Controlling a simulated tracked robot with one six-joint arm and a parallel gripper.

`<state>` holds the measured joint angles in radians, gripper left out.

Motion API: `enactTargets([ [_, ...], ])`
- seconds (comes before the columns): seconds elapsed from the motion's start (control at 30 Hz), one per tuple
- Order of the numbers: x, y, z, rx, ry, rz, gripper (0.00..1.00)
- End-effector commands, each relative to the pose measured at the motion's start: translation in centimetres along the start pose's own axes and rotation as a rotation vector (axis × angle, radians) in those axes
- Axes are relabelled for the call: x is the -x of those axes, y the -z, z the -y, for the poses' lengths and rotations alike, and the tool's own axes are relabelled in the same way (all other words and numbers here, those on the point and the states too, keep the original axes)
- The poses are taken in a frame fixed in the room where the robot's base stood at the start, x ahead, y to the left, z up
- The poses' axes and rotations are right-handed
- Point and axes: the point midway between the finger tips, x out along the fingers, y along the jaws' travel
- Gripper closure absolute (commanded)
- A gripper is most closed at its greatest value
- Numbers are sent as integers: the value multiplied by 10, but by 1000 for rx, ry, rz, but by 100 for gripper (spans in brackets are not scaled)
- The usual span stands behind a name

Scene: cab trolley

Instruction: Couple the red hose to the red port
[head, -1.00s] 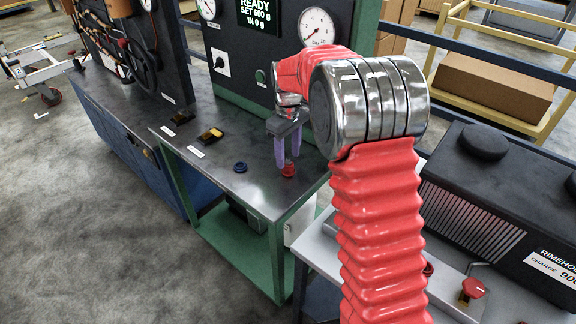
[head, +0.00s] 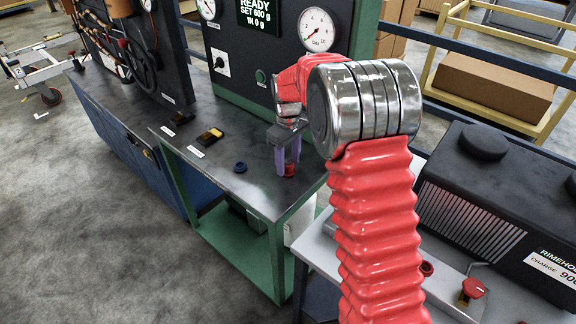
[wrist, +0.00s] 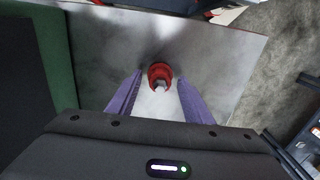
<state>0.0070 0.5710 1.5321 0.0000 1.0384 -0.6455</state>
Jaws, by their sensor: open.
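A small red round fitting (head: 290,170) stands on the grey bench top near its front right corner. The wrist view shows it as a red ring with a notch or opening (wrist: 160,70). I cannot tell whether it is the hose end or the port. My gripper (head: 286,172) points down over it, its two purple fingers apart. In the wrist view the fingertips (wrist: 160,84) lie on either side of the fitting, with gaps visible; I see no grip on it. No red hose running from the fitting is visible.
A blue fitting (head: 241,167) stands to the left on the bench. A dark panel with dials and a READY display (head: 258,14) rises behind. A black charging unit (head: 500,200) and a red knob (head: 473,288) are at the right.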

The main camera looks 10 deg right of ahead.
Motion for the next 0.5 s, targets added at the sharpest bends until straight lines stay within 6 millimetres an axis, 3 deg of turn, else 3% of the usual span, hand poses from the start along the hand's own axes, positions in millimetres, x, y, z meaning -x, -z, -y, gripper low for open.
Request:
enactTargets([
  [0.43,0,0,0,0,0,0,54],
  [0.5,0,0,0,0,0,0,57],
])
